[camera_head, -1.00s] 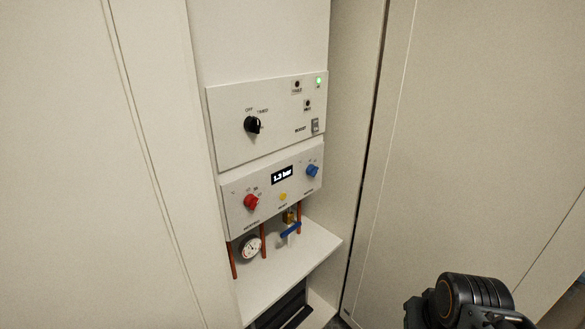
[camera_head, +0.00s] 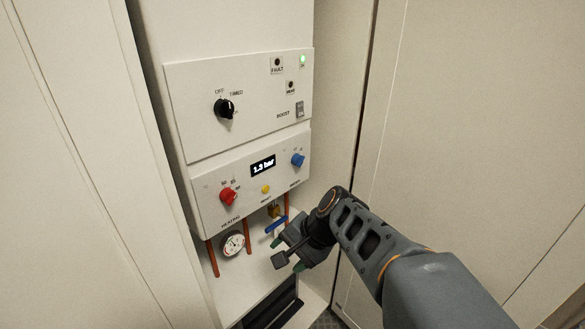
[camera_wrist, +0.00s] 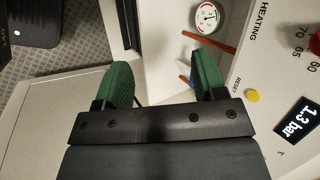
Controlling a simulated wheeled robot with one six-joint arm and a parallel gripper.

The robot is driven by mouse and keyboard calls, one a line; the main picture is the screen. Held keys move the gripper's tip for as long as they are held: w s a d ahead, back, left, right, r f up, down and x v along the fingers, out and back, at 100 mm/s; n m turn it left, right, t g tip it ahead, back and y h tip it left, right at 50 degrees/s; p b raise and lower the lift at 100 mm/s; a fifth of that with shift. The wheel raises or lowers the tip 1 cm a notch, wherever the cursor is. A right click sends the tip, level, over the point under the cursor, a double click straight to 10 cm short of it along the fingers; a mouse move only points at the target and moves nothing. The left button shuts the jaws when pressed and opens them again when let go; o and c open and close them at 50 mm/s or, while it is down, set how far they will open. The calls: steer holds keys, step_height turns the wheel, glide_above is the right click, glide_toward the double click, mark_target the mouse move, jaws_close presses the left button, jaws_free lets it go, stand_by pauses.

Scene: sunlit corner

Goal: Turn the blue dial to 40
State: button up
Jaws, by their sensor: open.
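The blue dial (camera_head: 298,160) is on the right end of the lower white control panel (camera_head: 211,211), right of the display (camera_head: 263,166) that reads 1.3 bar. The numbers around it are too small to read. My gripper (camera_head: 286,252) is in front of and below that panel, lower than the blue dial and apart from it. In the wrist view my gripper's two green fingers (camera_wrist: 162,82) are spread apart with nothing between them. The blue dial is not visible in the wrist view.
A red dial (camera_head: 228,196) and yellow button (camera_head: 266,189) share the panel. Below are copper pipes (camera_head: 212,258), a gauge (camera_head: 233,243) and a blue-handled valve (camera_head: 276,225) close to my gripper. The upper panel has a black knob (camera_head: 224,108). White walls flank the niche.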

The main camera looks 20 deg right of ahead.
steer(key=w+d+r+m+t+y+b, duration=0.3)
steer(key=w+d+m+t, duration=0.4)
steer(key=m, duration=0.4)
steer(key=m+t+h+b, duration=0.1)
steer(key=m+t+h, duration=0.1)
steer(key=m+t, duration=0.5)
glide_toward(302, 162)
steer(key=w+a, duration=0.1)
steer(key=w, duration=0.1)
steer(key=w+m+g, duration=0.1)
steer(key=w, duration=0.2)
steer(key=w+a+r+m+p, duration=0.1)
steer(key=w, duration=0.2)
steer(key=shift+a, duration=0.35)
steer(key=shift+w+a, duration=0.25)
steer(key=shift+w, duration=0.45)
steer(key=shift+c, duration=0.3)
